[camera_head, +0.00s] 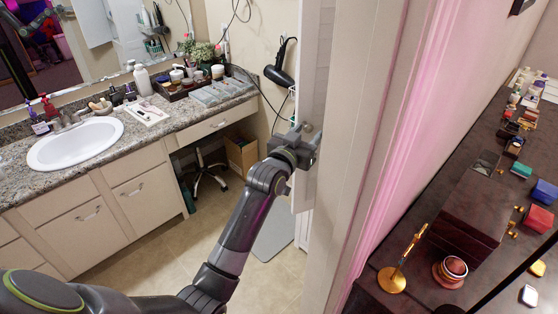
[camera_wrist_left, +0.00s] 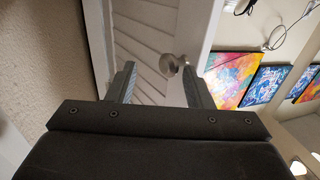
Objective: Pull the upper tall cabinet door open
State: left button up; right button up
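The upper tall cabinet door (camera_wrist_left: 143,30) is a white louvered panel in the left wrist view. In the head view, a pale upright panel (camera_head: 316,62) beside the wall edge appears to be this door, seen nearly edge-on. A round metal knob (camera_wrist_left: 173,64) sits on the door's frame. My left gripper (camera_wrist_left: 158,72) is open in front of the door, with the knob seen between its fingertips, closer to the right one. Contact with the knob cannot be told. In the head view my left gripper (camera_head: 303,140) is beside the panel. My right gripper is out of view.
A granite counter (camera_head: 180,125) with a sink (camera_head: 75,143) runs along the left. A pale wall edge (camera_head: 370,150) stands right of my left gripper. A dark dresser (camera_head: 400,255) with small items is beyond it. Open floor (camera_head: 215,240) lies below the arm.

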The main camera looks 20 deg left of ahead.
pick_arm(q)
jog(key=s+a+b, duration=0.3)
jog(key=s, duration=1.1)
jog(key=shift+s, duration=0.4)
